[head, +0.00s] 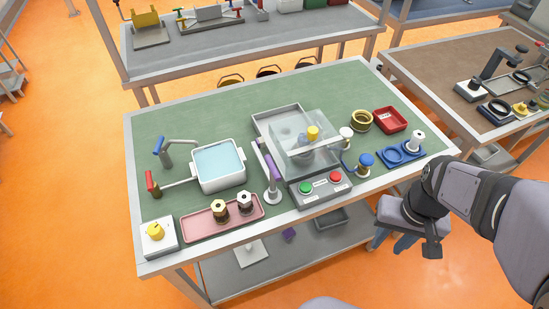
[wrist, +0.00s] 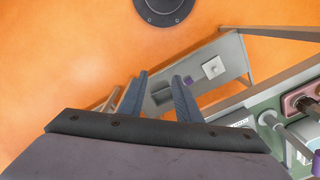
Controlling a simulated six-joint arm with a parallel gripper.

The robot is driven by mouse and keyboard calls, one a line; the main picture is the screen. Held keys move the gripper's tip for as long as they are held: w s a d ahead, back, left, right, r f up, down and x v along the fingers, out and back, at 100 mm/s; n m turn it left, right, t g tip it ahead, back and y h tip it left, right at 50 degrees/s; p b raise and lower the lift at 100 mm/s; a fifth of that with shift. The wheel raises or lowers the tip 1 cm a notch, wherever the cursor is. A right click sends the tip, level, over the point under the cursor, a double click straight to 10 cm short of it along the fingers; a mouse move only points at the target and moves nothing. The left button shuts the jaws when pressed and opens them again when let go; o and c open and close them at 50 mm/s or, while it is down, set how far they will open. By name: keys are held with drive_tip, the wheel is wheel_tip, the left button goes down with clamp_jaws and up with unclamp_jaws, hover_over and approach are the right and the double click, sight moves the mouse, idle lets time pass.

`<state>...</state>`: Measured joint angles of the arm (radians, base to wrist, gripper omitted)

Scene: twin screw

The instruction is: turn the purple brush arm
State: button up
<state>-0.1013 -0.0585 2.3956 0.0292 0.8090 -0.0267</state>
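The purple brush arm (head: 273,167) stands at the front middle of the green table, on a grey post with a round base. It points back and to the left, beside the clear-covered machine (head: 305,140). In the wrist view, a purple piece that looks like its end (wrist: 316,163) shows at the lower right edge. My gripper (head: 390,246) is off the table's front right edge, well to the right of the brush arm and touching nothing. The wrist view shows its two fingers (wrist: 160,98) spread apart with nothing between them, so it is open.
A control box (head: 320,186) with green and red buttons is just right of the brush arm. Blue-knobbed valve (head: 366,161) and blue tray (head: 389,154) are nearer my gripper.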

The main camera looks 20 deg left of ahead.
drive_tip(key=w+a+r+n+p, duration=0.2)
drive_tip(key=w+a+r, duration=0.3)
drive_tip(key=a, duration=0.2)
drive_tip(key=n+g+y+p, duration=0.1)
drive_tip(key=n+g+p, duration=0.15)
drive_tip(key=n, duration=0.35)
approach(275, 169)
drive_tip(key=s, duration=0.1)
drive_tip(key=shift+t, duration=0.45)
drive_tip(key=shift+s+a+f+p, duration=0.15)
drive_tip(key=shift+f+p, duration=0.3)
drive_tip(key=shift+f, duration=0.8)
drive_tip(key=shift+s+a+f+p, duration=0.15)
drive_tip(key=shift+f+p, duration=0.25)
drive_tip(key=shift+f, duration=0.85)
drive_tip(key=shift+s+f+p, duration=0.25)
drive_tip(key=shift+f+p, duration=0.2)
drive_tip(key=shift+f, duration=0.8)
clamp_jaws()
